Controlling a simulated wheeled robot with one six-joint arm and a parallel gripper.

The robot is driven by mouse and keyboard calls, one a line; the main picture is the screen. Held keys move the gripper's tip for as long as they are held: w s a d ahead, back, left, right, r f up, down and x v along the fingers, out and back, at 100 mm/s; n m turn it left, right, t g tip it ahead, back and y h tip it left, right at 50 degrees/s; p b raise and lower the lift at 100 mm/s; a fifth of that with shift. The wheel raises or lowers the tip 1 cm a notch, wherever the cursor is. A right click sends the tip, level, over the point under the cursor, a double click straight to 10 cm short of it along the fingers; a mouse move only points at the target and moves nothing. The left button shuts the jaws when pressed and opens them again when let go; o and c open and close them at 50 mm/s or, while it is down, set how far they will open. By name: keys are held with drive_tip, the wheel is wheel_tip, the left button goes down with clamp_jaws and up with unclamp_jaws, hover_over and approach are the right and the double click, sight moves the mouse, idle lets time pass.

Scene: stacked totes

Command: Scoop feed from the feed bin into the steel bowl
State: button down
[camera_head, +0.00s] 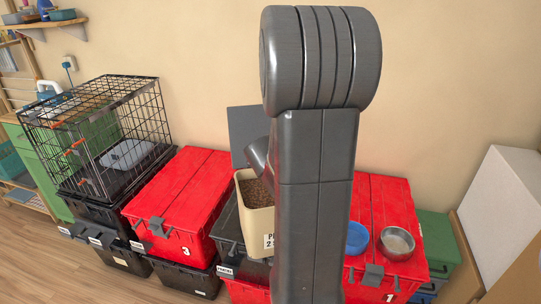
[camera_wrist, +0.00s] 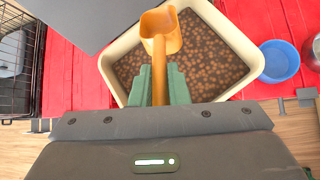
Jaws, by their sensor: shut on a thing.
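The cream feed bin (camera_head: 257,220) holds brown pellets and stands on a dark tote, partly hidden by my arm. In the wrist view the feed bin (camera_wrist: 112,66) lies below my gripper (camera_wrist: 160,80). My gripper's green fingers are shut on the handle of an orange-yellow scoop (camera_wrist: 161,32). The scoop head is over the feed bin near its far rim; no pellets are clear in it. The steel bowl (camera_head: 397,243) sits on the red tote at the right and looks empty. Only its edge shows in the wrist view (camera_wrist: 316,50). My gripper is hidden in the head view.
A blue bowl (camera_head: 357,238) stands left of the steel bowl, between it and the feed bin. A grey upright panel (camera_head: 246,132) rises behind the bin. A wire cage (camera_head: 100,135) stands at the left beside a red tote (camera_head: 180,205).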

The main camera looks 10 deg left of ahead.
drive_tip(key=shift+w+f+p, duration=0.15)
drive_tip(key=shift+p, duration=0.25)
wheel_tip(320, 180, down, 9)
drive_tip(key=b, duration=0.9)
drive_tip(key=shift+b, duration=0.35)
